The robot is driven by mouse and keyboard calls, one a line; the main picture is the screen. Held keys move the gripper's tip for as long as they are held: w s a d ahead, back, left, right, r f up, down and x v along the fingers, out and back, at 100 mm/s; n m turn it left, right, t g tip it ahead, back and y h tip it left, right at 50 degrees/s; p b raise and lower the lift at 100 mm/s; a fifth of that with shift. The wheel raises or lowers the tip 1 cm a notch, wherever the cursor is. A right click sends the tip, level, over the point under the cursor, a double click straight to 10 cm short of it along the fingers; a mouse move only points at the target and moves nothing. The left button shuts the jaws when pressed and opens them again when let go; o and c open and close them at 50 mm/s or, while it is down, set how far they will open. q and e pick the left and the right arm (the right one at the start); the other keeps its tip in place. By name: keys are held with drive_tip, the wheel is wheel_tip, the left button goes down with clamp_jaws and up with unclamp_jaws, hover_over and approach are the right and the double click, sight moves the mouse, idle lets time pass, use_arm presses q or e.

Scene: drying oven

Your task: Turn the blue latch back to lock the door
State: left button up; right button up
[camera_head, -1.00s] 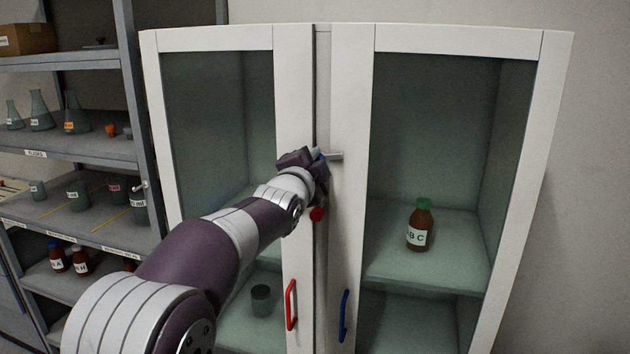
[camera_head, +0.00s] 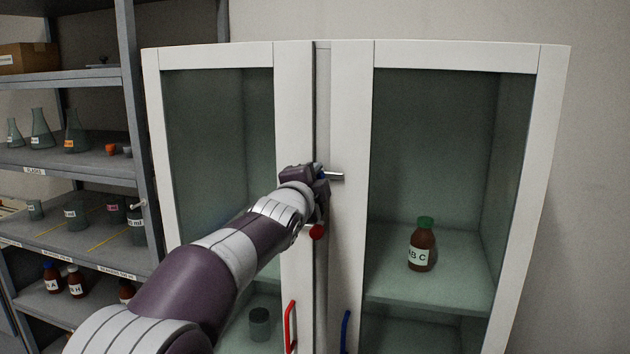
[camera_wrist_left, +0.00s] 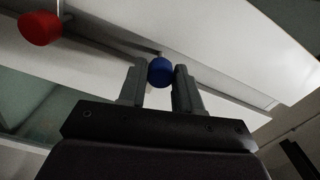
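The cabinet's blue latch (camera_head: 323,174) is on the seam between the two doors, mostly hidden behind my left gripper (camera_head: 318,180) in the head view. A short grey bar (camera_head: 336,177) sticks out to the right beside it. In the left wrist view the latch's round blue knob (camera_wrist_left: 160,71) sits between the two fingertips of my left gripper (camera_wrist_left: 160,80), with a finger close against each side. The gripper looks shut on it. Both cabinet doors look shut. My right gripper is not in view.
A red knob (camera_head: 316,231) sits just below my gripper. A red handle (camera_head: 290,325) and a blue handle (camera_head: 345,332) are lower on the doors. A brown bottle (camera_head: 421,247) stands behind the right glass. A grey shelf rack (camera_head: 146,120) stands at left.

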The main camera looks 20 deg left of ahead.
use_arm(q)
drive_tip(key=shift+o, duration=1.2)
drive_tip(key=s+b, duration=0.2)
drive_tip(key=s, duration=1)
drive_tip(key=shift+s+a, duration=0.2)
drive_tip(key=shift+s, duration=0.15)
